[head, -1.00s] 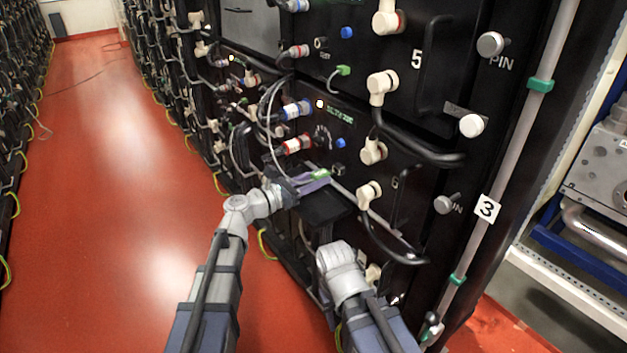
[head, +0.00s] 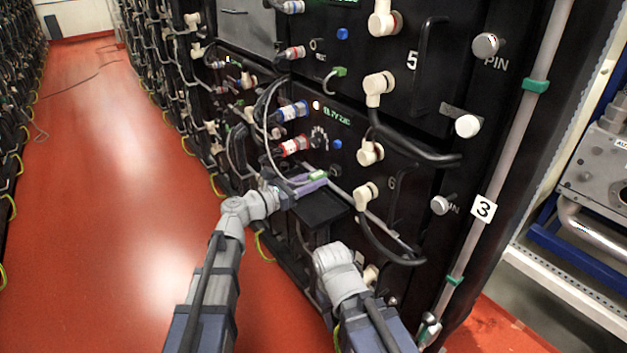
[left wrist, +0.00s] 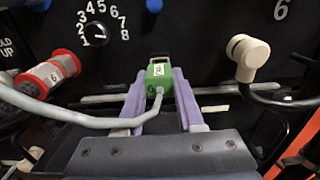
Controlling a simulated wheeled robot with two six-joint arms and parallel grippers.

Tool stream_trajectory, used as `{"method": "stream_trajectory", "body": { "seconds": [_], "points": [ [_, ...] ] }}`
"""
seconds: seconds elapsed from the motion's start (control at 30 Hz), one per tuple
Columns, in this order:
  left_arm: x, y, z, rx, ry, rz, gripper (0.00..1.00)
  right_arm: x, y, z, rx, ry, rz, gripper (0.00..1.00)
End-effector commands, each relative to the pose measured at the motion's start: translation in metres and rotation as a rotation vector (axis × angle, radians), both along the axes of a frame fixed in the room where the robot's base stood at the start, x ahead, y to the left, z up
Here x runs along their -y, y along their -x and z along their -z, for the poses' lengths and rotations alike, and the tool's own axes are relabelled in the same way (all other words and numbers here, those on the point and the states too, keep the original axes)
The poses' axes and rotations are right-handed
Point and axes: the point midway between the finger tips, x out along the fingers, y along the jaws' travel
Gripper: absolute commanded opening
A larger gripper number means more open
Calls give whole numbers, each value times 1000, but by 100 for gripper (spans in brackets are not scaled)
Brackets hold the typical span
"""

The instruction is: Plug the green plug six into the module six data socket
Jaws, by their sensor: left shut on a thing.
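I cannot make out the data socket. My right arm is at the lower middle of the head view; its fingers cannot be made out.
The red connector (left wrist: 48,74), a numbered dial (left wrist: 96,34) and a cream elbow connector (left wrist: 248,56) surround the plug. A black cable loops (head: 385,240) at the lower right of module six. Module five's green plug (head: 339,72) is above. Red floor (head: 110,200) is clear at left.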

Motion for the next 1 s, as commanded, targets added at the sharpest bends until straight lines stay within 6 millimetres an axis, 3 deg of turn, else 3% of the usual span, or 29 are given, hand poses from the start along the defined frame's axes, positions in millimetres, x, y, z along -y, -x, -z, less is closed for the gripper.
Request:
{"method": "stream_trajectory", "body": {
  "seconds": [1.0],
  "points": [
    [16, -12, 0, 0, 0, 0, 0, 0, 0, 0, 0, 0, 0, 50]
  ]
}}
